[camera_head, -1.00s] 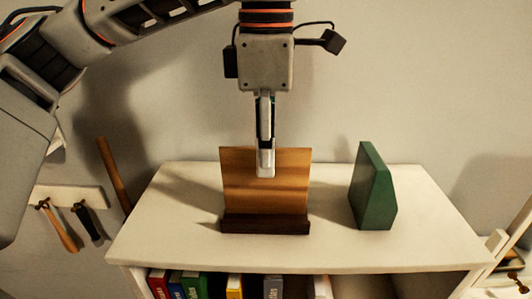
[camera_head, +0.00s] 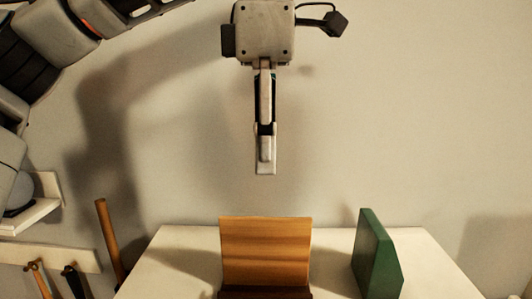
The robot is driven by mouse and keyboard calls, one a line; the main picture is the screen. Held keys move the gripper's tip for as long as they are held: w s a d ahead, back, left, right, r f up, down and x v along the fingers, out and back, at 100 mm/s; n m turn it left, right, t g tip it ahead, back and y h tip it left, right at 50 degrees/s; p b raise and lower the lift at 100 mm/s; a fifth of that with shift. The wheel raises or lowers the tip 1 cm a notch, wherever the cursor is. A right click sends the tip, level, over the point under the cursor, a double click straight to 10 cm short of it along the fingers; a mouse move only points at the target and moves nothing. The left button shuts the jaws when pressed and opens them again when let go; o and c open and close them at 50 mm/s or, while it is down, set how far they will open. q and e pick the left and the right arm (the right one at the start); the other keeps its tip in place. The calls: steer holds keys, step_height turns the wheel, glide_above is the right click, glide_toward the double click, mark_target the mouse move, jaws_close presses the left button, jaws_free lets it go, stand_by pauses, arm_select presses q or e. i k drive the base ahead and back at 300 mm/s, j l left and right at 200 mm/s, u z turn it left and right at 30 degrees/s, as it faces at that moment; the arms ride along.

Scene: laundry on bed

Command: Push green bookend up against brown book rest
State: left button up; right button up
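The brown book rest (camera_head: 265,248) stands upright on the white shelf top, and its dark base is cut by the bottom edge of the picture. The green bookend (camera_head: 377,255) stands upright to its right, with a clear gap between them. My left gripper (camera_head: 265,170) points down above the book rest, apart from it, in front of the wall. Its fingers show edge-on, one behind the other, so their opening is hidden. Nothing shows held in it. My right gripper is out of view.
The white shelf top (camera_head: 165,262) has bare room left of the book rest and between it and the bookend. A wooden handle (camera_head: 108,240) leans at the shelf's left. A rack (camera_head: 55,255) with hanging tools is on the wall at far left.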

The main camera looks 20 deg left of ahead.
mark_target(376, 267)
steer(key=k, duration=1)
